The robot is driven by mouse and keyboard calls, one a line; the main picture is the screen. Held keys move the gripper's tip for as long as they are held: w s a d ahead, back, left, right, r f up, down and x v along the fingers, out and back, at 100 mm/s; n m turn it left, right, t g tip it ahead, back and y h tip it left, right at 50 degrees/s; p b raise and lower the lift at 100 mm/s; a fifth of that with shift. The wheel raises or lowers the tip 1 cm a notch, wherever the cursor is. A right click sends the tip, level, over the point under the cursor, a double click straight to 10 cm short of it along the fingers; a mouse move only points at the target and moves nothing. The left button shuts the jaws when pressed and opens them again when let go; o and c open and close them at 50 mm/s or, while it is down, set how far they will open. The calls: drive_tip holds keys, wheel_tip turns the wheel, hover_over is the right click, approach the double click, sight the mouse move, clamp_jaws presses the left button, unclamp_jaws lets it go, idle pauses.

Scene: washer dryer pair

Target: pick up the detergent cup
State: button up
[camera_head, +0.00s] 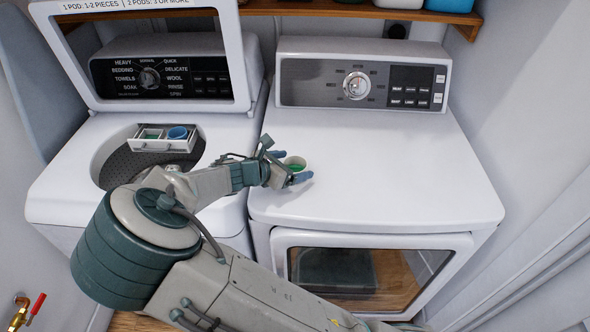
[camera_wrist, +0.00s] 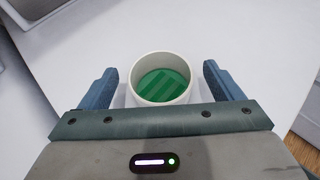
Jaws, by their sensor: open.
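The detergent cup (camera_head: 294,163) is a small white cup with green inside, on the white top of the right-hand machine near its left edge. In the wrist view the cup (camera_wrist: 160,79) stands upright between the two blue fingers of my gripper (camera_wrist: 162,88). My gripper (camera_head: 290,168) is open around the cup, with a visible gap on each side. The cup's lower near side is hidden behind the gripper body in the wrist view.
The dryer top (camera_head: 400,170) is clear to the right of the cup. A control panel (camera_head: 362,80) rises behind it, below a wooden shelf (camera_head: 350,12).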

drive_tip(key=c, duration=1.1)
drive_tip(key=shift+o, duration=0.2)
drive_tip(key=shift+r, duration=0.25)
drive_tip(key=shift+a+r, duration=0.1)
drive_tip(key=shift+r, duration=1)
drive_tip(key=shift+s+r+b, duration=0.25)
drive_tip(key=shift+r+b, duration=0.1)
drive_tip(key=shift+r, duration=0.45)
drive_tip(key=s+r, duration=0.1)
drive_tip(key=s, duration=0.1)
drive_tip(key=s+d+r, duration=0.1)
drive_tip(key=s+r, duration=0.1)
drive_tip(key=s, duration=0.1)
drive_tip(key=s+r, duration=0.1)
drive_tip(key=s, duration=0.1)
drive_tip(key=shift+s+d+r, duration=0.15)
drive_tip(key=shift+d+r, duration=0.1)
drive_tip(key=shift+d, duration=0.05)
drive_tip(key=shift+s+d+r, duration=0.25)
drive_tip(key=shift+s+r, duration=0.3)
drive_tip(key=shift+s, duration=0.35)
drive_tip(key=shift+s+d+r, duration=0.2)
drive_tip(key=shift+s+r, duration=0.35)
drive_tip(key=shift+s, duration=0.3)
